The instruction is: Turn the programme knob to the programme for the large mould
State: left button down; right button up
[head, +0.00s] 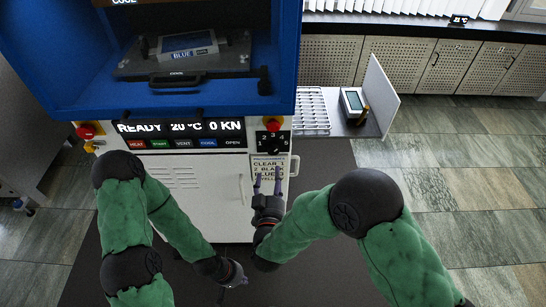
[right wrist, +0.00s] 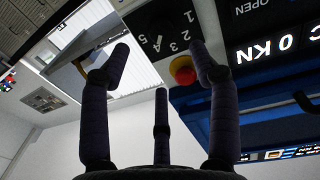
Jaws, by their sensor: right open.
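The black programme dial plate (head: 273,141), with digits up to 5, is at the right of the white press front. It also shows upside down in the right wrist view (right wrist: 152,28). I cannot clearly make out the black knob or its pointer. A programme card (head: 269,168) below lists clear, black, blue and yellow, partly hidden by my fingers. A mould (head: 188,47) labelled BLUE lies in the press. My right gripper (head: 267,183) is open and empty, below the plate, fingers pointing towards the press. My left gripper (head: 232,284) is low in front; its jaws are unclear.
A red button (head: 273,124) sits just above the dial digits; it also shows in the right wrist view (right wrist: 183,70). The display (head: 180,127) reads READY, 20 °C, 0 KN. A side shelf (head: 345,122) carries a small device (head: 353,103). The floor to the right is clear.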

aim_at(273, 152)
jog(key=w, duration=0.3)
jog(key=w+b, duration=0.1)
jog(key=w, duration=0.2)
jog(key=w+b, duration=0.1)
jog(key=w, duration=0.2)
jog(key=shift+w+d+r, duration=0.15)
jog(key=shift+w+d, duration=0.15)
jog(key=shift+w+r+b, duration=0.1)
jog(key=shift+w+b, duration=0.2)
jog(key=shift+w, duration=0.2)
jog(key=c, duration=1.1)
